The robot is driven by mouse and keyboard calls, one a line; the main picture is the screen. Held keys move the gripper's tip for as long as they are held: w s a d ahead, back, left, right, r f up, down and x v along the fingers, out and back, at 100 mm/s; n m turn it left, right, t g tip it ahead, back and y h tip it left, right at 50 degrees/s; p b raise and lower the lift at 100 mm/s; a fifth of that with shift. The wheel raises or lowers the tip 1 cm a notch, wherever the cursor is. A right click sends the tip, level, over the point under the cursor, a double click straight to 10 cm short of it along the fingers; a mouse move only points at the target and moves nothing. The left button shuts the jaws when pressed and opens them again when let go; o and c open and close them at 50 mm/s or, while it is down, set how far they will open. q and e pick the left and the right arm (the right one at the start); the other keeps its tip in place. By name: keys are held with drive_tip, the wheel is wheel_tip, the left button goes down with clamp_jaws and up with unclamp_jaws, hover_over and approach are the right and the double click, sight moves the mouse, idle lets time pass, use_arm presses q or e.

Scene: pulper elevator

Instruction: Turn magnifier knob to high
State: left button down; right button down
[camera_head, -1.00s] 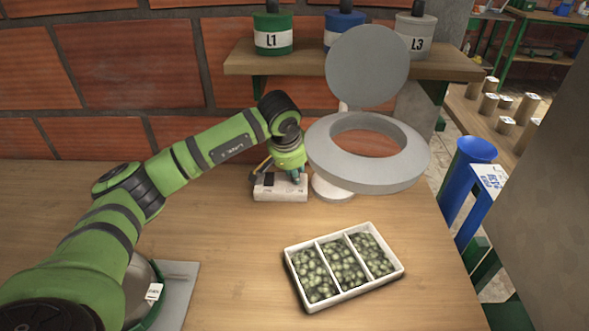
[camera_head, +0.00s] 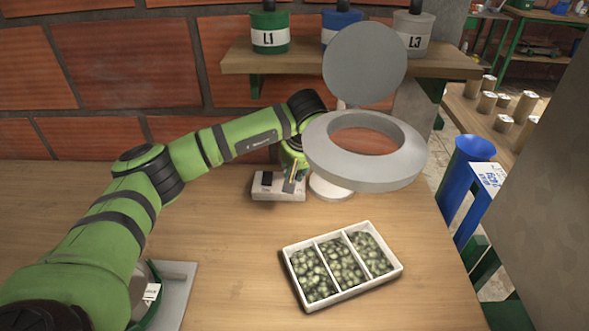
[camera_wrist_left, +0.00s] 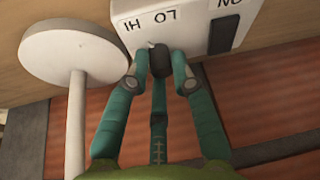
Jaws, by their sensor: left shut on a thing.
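The magnifier control box (camera_head: 265,192) is a small white box on the table, left of the white magnifier base (camera_head: 328,187). In the left wrist view the box (camera_wrist_left: 188,32) appears upside down, with HI, LO and ON markings. Its dark knob (camera_wrist_left: 160,60) has a small white pointer, which appears to lie between HI and LO. The pointer's exact setting is hard to tell. My left gripper (camera_wrist_left: 159,63) is shut on the knob, its teal fingers around it. In the head view this gripper (camera_head: 296,172) is at the box's right part. My right gripper is not in view.
The magnifier's grey ring (camera_head: 322,160) and round cover (camera_head: 365,62) stand close to the right of my left wrist. A white tray of green beans (camera_head: 343,296) lies in front. A shelf (camera_head: 300,64) with labelled containers is behind. The table's middle is clear.

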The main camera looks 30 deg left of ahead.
use_arm(q)
drive_tip(key=shift+w+a+r+n+g+y, duration=0.1)
drive_tip(key=shift+w+r+n+g+y, duration=0.1)
drive_tip(key=shift+n, duration=0.45)
drive_tip(key=shift+w+a+r+n+g+y, duration=0.1)
drive_tip(key=shift+n+y, duration=0.1)
drive_tip(key=shift+n, duration=0.45)
drive_tip(key=shift+s+n, duration=0.1)
drive_tip(key=shift+n, duration=0.2)
drive_tip(key=c, duration=1.1)
unclamp_jaws()
drive_tip(key=shift+s+a+f, duration=0.1)
drive_tip(key=shift+f, duration=0.05)
drive_tip(key=shift+f, duration=0.1)
